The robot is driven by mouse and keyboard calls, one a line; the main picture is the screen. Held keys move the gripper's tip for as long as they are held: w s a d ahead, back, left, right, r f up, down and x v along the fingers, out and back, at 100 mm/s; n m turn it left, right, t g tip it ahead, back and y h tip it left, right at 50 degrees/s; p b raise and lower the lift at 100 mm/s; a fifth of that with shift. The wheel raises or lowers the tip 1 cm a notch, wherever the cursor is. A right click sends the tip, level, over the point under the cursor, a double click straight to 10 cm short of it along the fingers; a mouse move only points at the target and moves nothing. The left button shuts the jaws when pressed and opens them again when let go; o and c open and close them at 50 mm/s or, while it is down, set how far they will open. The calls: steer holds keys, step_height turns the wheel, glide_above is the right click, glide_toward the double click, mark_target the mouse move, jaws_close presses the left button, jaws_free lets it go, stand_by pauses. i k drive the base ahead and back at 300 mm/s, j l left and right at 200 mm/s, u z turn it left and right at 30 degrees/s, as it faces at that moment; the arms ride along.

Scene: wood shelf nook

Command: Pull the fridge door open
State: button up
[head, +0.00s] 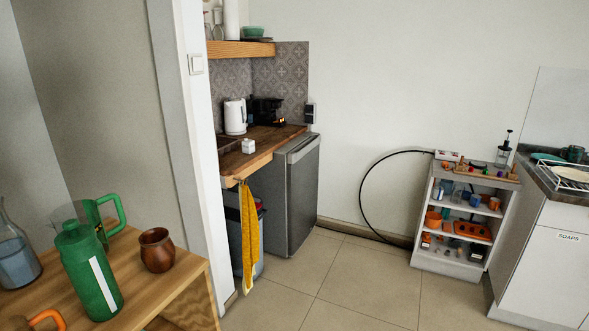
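The fridge (290,205) is a small dark grey unit under the wooden counter, left of the picture's middle in the head view. Its door looks shut, and a lighter grey strip (303,148) runs along its top edge. I cannot clearly tell where a handle is. My gripper is not in view.
A wooden table (180,275) with a green bottle (87,270), a brown pot (157,250) and a glass jug stands at the near left. A white wall end (195,150) stands behind it. The tiled floor (345,275) right of the fridge is clear, up to a small shelf (445,262).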

mark_target(303, 163)
steer(key=i, duration=1.1)
steer(key=i+l+u, duration=0.1)
steer(key=i, duration=1)
steer(key=i+l, duration=0.1)
steer(key=i, duration=1)
